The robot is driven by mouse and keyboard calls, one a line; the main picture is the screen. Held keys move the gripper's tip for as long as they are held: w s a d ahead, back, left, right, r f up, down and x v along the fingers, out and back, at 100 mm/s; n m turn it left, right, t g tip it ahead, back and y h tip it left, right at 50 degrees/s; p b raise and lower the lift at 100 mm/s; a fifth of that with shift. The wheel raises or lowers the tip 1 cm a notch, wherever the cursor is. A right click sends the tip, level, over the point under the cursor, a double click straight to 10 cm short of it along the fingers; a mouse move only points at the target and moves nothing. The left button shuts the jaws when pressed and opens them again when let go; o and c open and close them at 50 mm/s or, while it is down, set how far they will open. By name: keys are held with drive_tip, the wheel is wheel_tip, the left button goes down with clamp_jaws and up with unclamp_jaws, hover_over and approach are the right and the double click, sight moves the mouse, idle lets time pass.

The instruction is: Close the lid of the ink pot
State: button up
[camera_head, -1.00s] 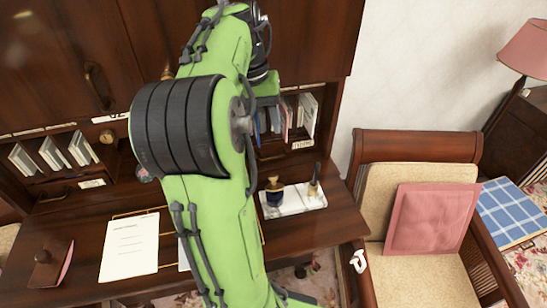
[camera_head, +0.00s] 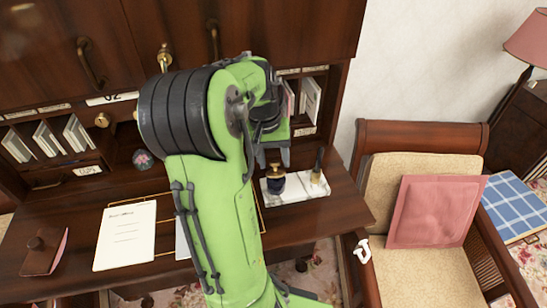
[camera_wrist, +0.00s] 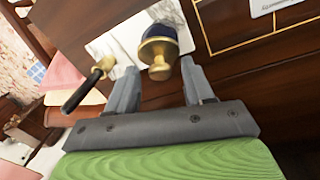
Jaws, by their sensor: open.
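The ink pot (camera_head: 276,186) is dark blue with gold parts on top and stands on the left part of a white marble tray (camera_head: 307,193) on the desk. In the wrist view the ink pot (camera_wrist: 158,30) shows between and just beyond my fingertips, its gold knob (camera_wrist: 160,70) facing the camera. I cannot tell how far the lid is open.
A black pen in a gold holder (camera_head: 317,180) stands close to the right of the pot on the same tray. Papers (camera_head: 126,235) and a brown blotter (camera_head: 38,250) lie on the desk to the left. Cubbyholes with books (camera_head: 310,100) rise behind. A cushioned chair (camera_head: 425,215) stands right.

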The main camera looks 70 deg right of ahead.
sight(276, 172)
clamp_jaws()
drive_tip(key=shift+a+f+b, duration=0.1)
drive_tip(key=shift+b, duration=0.35)
drive_tip(key=h+b, duration=0.1)
drive_tip(key=b, duration=0.1)
drive_tip(key=a+t+h+b, duration=0.1)
drive_tip(key=b, duration=0.1)
drive_tip(key=shift+s+f, duration=0.25)
drive_tip(key=shift+f, duration=0.1)
drive_tip(key=h+b, duration=0.1)
drive_tip(key=b, duration=0.1)
drive_tip(key=a+t+h+b, duration=0.1)
drive_tip(key=h+b, duration=0.1)
drive_tip(key=shift+s+a+f+t+b, duration=0.15)
drive_tip(key=shift+s+f+t+b, duration=0.15)
drive_tip(key=shift+s+b, duration=0.1)
unclamp_jaws()
drive_tip(key=shift+r, duration=0.1)
